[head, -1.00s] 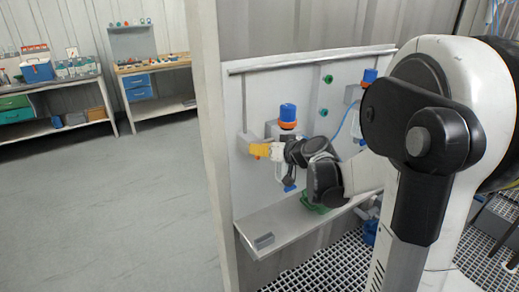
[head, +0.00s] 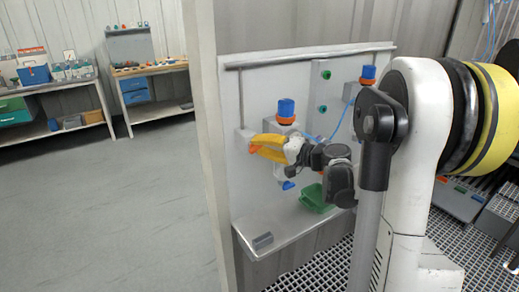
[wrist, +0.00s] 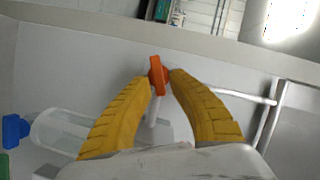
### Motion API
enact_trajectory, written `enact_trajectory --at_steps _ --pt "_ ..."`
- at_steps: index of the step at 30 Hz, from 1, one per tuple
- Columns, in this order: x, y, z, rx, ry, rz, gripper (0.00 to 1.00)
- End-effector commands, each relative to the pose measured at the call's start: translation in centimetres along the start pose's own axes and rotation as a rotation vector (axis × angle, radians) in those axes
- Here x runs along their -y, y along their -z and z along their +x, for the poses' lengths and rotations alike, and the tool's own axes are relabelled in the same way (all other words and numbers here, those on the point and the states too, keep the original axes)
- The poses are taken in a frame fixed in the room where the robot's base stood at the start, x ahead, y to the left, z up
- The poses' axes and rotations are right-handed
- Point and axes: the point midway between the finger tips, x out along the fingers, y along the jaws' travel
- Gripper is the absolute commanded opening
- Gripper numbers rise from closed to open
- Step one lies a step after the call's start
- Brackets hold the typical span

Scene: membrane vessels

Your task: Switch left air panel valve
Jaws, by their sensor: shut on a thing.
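The left air panel valve has a small orange handle (wrist: 157,75) on a pale stem (wrist: 154,108). In the head view the handle (head: 253,149) shows at the left side of the wall panel. My gripper (head: 256,144) reaches it from the right with its yellow fingers. In the wrist view my gripper (wrist: 161,78) is shut on the orange handle, with one fingertip on each side of it. The handle stands roughly upright in that view. The far side of the handle is hidden.
A blue-and-orange capped vessel (head: 286,111) hangs just above my fingers. A similar cap (head: 367,74) is at the upper right. A green tray (head: 316,199) sits on the panel's lower ledge (head: 285,232). A wall edge (head: 200,130) stands left of the panel.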

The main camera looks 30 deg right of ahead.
Motion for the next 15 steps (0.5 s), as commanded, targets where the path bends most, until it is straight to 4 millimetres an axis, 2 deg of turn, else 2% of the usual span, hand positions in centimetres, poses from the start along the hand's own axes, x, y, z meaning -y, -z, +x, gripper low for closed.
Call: enact_trajectory --at_steps 6,15 --pt "-0.42 -0.11 0.1 0.0 0.07 0.166 0.0" --pt "-0.49 -0.11 0.13 0.0 0.135 0.322 0.0"
